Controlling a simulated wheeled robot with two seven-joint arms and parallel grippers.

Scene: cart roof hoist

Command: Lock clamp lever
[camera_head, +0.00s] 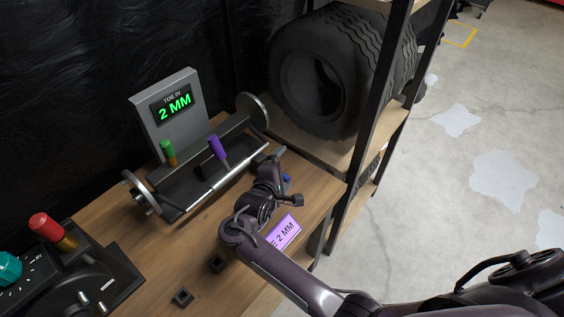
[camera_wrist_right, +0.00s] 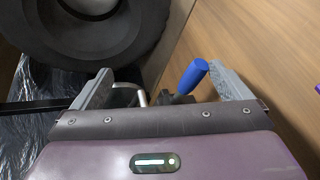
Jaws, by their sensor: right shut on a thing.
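The clamp lever appears to be the blue-handled lever (camera_wrist_right: 193,76) in the right wrist view, standing between my right gripper's fingers (camera_wrist_right: 165,88), closer to the right finger. In the head view, my right gripper (camera_head: 268,160) is at the right end of the metal rod fixture (camera_head: 205,172) on the bench. A small patch of blue shows beside it there, but the gripper and wrist hide most of the lever. The purple-handled lever (camera_head: 216,147) and the green-handled one (camera_head: 168,152) stand on the fixture. My left gripper is not in view.
A purple card (camera_head: 283,232) lies on the wooden bench (camera_head: 215,245). A large tyre (camera_head: 325,80) sits on a shelf close behind the gripper. A red-handled panel (camera_head: 48,227) stands at the left.

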